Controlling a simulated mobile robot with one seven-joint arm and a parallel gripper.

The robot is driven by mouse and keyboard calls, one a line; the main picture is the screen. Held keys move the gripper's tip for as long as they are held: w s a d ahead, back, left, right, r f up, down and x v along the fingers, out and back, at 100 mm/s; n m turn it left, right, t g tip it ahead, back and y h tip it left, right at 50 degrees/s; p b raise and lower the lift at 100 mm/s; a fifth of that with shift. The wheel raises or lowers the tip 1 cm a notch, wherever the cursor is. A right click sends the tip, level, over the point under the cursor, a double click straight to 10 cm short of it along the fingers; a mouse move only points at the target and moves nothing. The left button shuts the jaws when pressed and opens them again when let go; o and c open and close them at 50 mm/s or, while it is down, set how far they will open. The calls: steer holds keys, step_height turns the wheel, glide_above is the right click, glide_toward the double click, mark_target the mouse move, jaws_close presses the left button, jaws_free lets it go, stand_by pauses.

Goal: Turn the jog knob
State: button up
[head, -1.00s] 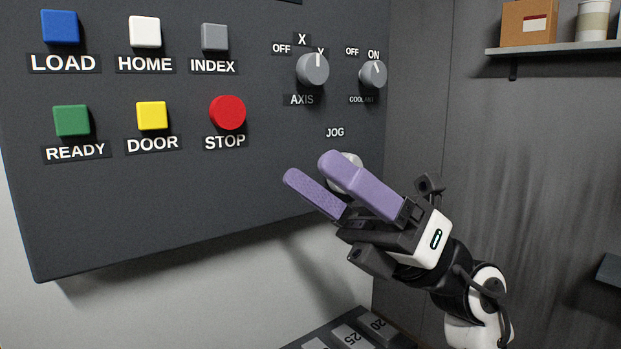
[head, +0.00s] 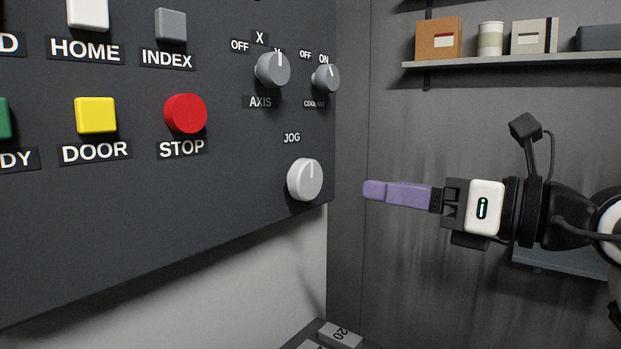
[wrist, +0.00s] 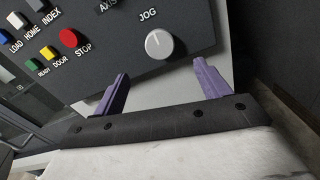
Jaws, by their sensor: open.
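The jog knob (head: 305,179) is a round light grey knob with a pale pointer line, low on the right of the dark panel under the JOG label (head: 292,138). Its pointer is up in the head view. My gripper (head: 374,190) is to the right of the knob, apart from it, with purple fingers toward the panel. In the head view the fingers overlap, seen from the side. In the wrist view my gripper (wrist: 161,68) shows two fingers spread apart with nothing between them. There the jog knob (wrist: 159,44) lies beyond the fingertips, between them.
The axis knob (head: 272,70) and coolant knob (head: 326,78) sit above the jog knob. The red stop button (head: 186,113) and yellow door button (head: 96,115) are to the left. A shelf (head: 520,59) with boxes and a cup is on the back wall.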

mark_target(312, 179)
steer(key=p+x, duration=0.2)
steer(key=x, duration=1)
steer(key=shift+a, duration=0.1)
steer(key=c, duration=1)
steer(key=shift+o, duration=0.2)
